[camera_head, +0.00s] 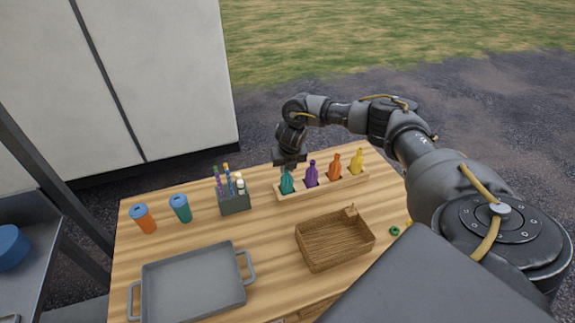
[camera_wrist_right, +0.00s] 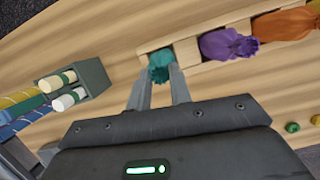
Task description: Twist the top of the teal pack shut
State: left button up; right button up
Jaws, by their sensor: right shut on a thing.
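The teal pack (camera_head: 287,184) stands upright in the left slot of a wooden rack (camera_head: 325,188) at the back of the table. My right gripper (camera_head: 288,167) reaches down from above onto its top. In the right wrist view the gripper's two fingers (camera_wrist_right: 160,80) are shut on the top of the teal pack (camera_wrist_right: 161,65), one finger on each side. The fingertips hide part of the pack's top, so I cannot tell how far it is twisted. My left gripper is not in view.
Purple (camera_head: 312,174), orange (camera_head: 334,167) and yellow (camera_head: 357,161) packs stand in the same rack to the right. A dark holder (camera_head: 234,204) with several sticks stands close on the left. A wicker basket (camera_head: 334,241), a grey tray (camera_head: 194,283) and two cups are nearer.

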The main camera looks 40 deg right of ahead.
jog(key=shift+r+m+h+p, duration=0.15)
jog(key=shift+m+h+p, duration=0.15)
jog(key=shift+m+p, duration=0.85)
jog(key=shift+f+m+g, duration=0.2)
jog(key=shift+m+g, duration=0.1)
jog(key=shift+m, duration=0.35)
jog(key=m+h, duration=0.1)
jog(key=m, duration=0.2)
jog(key=shift+g, duration=0.4)
jog(key=m+g, duration=0.1)
jog(key=m, duration=0.2)
jog(key=shift+a+m, duration=0.1)
jog(key=shift+m, duration=0.3)
jog(key=m, duration=0.3)
jog(key=shift+w+r+g+h, duration=0.1)
jog(key=shift+g+h, duration=0.2)
jog(key=shift+g, duration=0.1)
jog(key=m, duration=0.2)
jog(key=m+g, duration=0.1)
jog(key=m, duration=0.1)
jog(key=shift+s+m, duration=0.2)
jog(key=shift+m, duration=0.2)
jog(key=o, duration=0.6)
jog(key=shift+d, duration=0.2)
